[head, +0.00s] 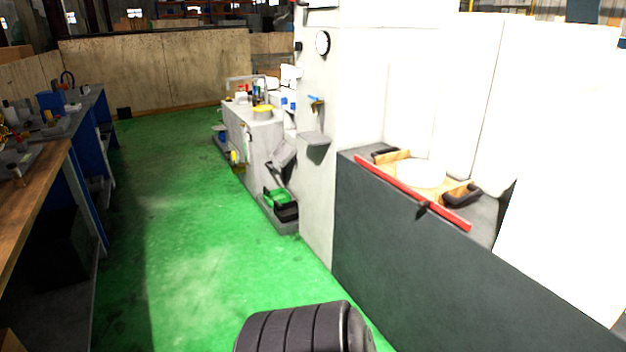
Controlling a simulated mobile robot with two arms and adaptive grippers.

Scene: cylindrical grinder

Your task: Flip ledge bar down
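The ledge bar, a long red bar (400,185), runs along the top edge of the dark grey front panel (420,270) of the machine, at the right in the head view. It slants down to the right in the picture. A small dark bracket (422,210) sits at its middle. I cannot tell exactly how the bar is hinged. Neither of my grippers is in view. A dark ribbed part at the bottom edge looks like one of my arms, well apart from the bar.
Behind the bar lies a wooden tray (392,156) with a white round piece (421,173) and dark handles. A white machine body (318,130) rises beside it. A workbench (38,195) stands at the left. The green floor (180,220) between is clear.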

